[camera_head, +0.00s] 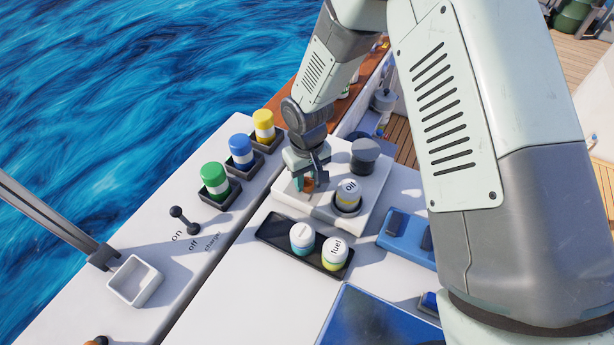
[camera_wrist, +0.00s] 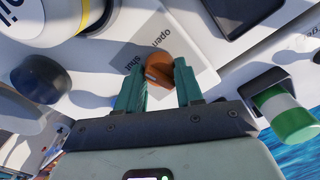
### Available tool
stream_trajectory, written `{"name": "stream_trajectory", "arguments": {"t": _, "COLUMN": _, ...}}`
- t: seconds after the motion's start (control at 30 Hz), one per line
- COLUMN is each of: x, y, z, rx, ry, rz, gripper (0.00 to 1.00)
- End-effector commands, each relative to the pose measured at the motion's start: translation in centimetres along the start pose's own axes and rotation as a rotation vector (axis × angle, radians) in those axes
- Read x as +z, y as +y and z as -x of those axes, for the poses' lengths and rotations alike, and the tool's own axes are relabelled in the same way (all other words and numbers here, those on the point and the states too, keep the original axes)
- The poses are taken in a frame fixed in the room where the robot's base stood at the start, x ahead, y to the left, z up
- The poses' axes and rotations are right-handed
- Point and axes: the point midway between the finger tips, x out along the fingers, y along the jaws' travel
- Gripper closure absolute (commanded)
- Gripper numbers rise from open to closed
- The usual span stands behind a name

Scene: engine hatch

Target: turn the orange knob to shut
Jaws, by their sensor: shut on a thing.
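The orange knob (camera_head: 309,185) sits on the white raised block (camera_head: 283,200), mostly hidden by my gripper in the head view. The wrist view shows the knob (camera_wrist: 158,62) on a grey label plate (camera_wrist: 180,45) with the words "open" and "shut" beside it. My gripper (camera_wrist: 157,70) has its teal fingers on either side of the knob and is shut on it. In the head view my gripper (camera_head: 307,178) points down at the block. The knob's exact angle against the words is hard to tell.
An oil can (camera_head: 348,196) and a dark round cap (camera_head: 365,154) stand close to the knob. Two fuel-type cans sit in a black tray (camera_head: 272,228) in front. Green (camera_head: 214,180), blue (camera_head: 241,150) and yellow (camera_head: 264,125) capped cans stand in holders at left.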

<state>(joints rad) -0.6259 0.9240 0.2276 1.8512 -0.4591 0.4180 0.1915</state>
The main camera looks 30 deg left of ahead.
Motion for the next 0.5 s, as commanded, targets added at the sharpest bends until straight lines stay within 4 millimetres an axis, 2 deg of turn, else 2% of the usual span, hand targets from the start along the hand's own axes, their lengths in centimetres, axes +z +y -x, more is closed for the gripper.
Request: {"name": "stream_trajectory", "arguments": {"t": 0.5, "x": -0.01, "y": 0.01, "z": 0.07, "rx": 0.000, "ry": 0.000, "rz": 0.428, "gripper": 0.94}}
